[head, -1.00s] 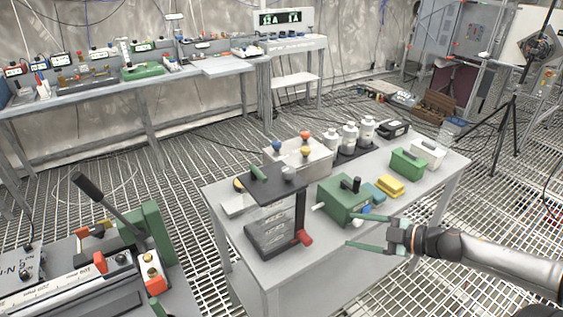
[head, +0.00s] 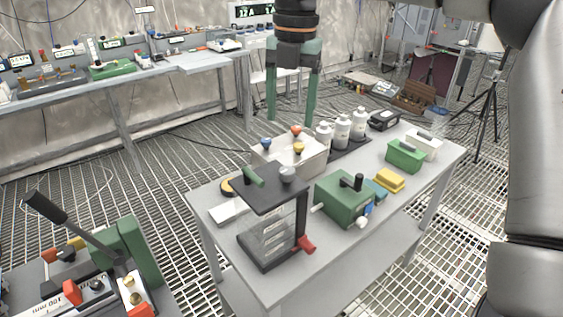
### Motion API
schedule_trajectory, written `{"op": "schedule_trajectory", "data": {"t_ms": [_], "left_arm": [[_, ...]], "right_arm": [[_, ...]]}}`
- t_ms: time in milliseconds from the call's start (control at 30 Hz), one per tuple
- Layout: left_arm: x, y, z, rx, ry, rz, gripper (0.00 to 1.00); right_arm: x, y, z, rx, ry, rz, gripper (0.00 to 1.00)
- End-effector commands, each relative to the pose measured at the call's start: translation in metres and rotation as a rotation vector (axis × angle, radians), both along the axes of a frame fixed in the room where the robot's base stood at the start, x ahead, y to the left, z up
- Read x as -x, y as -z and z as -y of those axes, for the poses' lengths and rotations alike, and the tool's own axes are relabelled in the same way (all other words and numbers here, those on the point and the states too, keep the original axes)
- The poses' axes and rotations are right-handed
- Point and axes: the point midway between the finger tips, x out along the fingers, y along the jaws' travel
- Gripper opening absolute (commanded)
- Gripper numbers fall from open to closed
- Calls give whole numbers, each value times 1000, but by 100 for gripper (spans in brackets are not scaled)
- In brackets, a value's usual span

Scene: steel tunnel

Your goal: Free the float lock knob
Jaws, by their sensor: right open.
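I cannot tell for sure which part is the float lock knob. On the grey table, a black-framed stand (head: 262,200) has a clear-sided body, a green handle (head: 253,176) and a grey knob (head: 287,174) on top, and a red knob (head: 306,245) low on its right side. A pale box (head: 312,162) behind it carries blue, red and yellow knobs. A green box (head: 342,202) with a black knob stands to the right. My right gripper (head: 293,122) points down, open and empty, with its green fingers in front of or above the pale box. My left gripper is out of view.
White bottles (head: 342,132), a yellow block (head: 389,180) and a smaller green box (head: 405,155) stand farther along the table (head: 275,287). A lever bench (head: 140,250) is at lower left. My right arm covers the right side.

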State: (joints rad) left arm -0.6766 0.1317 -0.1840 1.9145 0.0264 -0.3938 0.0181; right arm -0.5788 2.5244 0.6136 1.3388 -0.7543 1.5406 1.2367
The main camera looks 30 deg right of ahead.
Motion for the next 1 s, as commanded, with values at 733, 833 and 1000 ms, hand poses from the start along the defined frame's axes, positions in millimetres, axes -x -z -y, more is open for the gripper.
{"op": "schedule_trajectory", "data": {"t_ms": [733, 833, 1000], "left_arm": [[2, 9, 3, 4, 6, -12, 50], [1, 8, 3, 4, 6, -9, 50], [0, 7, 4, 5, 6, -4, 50]], "right_arm": [[2, 102, -6, 41, -4, -12, 72], [2, 111, -6, 41, -4, -11, 72], [2, 119, -6, 43, -5, -9, 72]]}}
